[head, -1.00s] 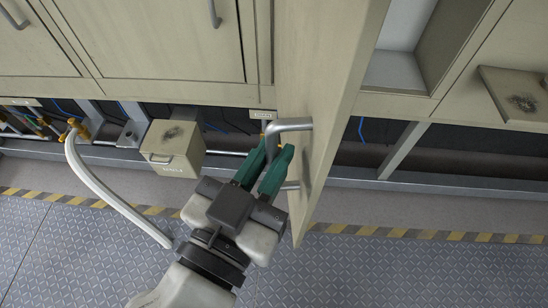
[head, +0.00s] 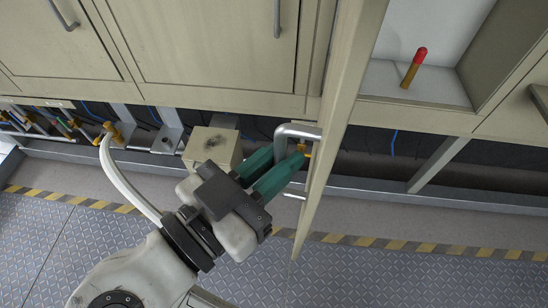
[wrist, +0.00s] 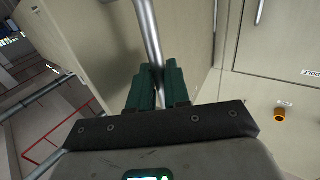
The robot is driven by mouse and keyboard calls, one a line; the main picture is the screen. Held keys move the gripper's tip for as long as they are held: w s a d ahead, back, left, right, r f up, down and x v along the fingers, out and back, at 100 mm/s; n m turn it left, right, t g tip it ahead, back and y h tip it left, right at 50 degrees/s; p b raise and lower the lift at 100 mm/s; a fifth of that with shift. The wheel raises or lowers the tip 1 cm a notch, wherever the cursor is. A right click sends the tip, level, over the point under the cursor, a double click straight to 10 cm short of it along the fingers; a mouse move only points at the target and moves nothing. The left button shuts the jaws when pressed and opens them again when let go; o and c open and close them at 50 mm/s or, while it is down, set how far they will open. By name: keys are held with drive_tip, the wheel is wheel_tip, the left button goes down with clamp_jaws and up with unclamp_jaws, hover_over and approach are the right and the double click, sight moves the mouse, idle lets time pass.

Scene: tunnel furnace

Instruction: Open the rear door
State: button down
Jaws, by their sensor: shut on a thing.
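The rear door, a beige panel (head: 345,110), stands swung out from the cabinet, seen nearly edge-on in the head view. It also fills the upper middle of the wrist view (wrist: 185,35). A grey metal bar handle (head: 297,130) is on its left face and crosses the wrist view (wrist: 148,30) from the top. My gripper (head: 275,172) has green fingers, shut around the handle. Part of the handle is hidden behind the fingers. In the wrist view, my gripper (wrist: 158,88) has a finger on each side of the bar.
The open compartment (head: 425,95) at right holds a red-topped brown cylinder (head: 411,72). Closed cabinet doors (head: 205,50) are at left. A beige box (head: 212,148) and a white hose (head: 125,180) are below them. Patterned floor (head: 400,275) lies clear in front.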

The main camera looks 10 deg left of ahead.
drive_tip(key=shift+w+d+r, duration=0.15)
drive_tip(key=shift+w+d, duration=0.05)
drive_tip(key=shift+w, duration=0.2)
drive_tip(key=c, duration=1.2)
unclamp_jaws()
drive_tip(key=shift+w+d, duration=0.1)
drive_tip(key=shift+d, duration=0.1)
drive_tip(key=shift+a, duration=0.15)
drive_tip(key=v, duration=1)
drive_tip(key=shift+s+a, duration=0.2)
drive_tip(key=shift+s, duration=0.1)
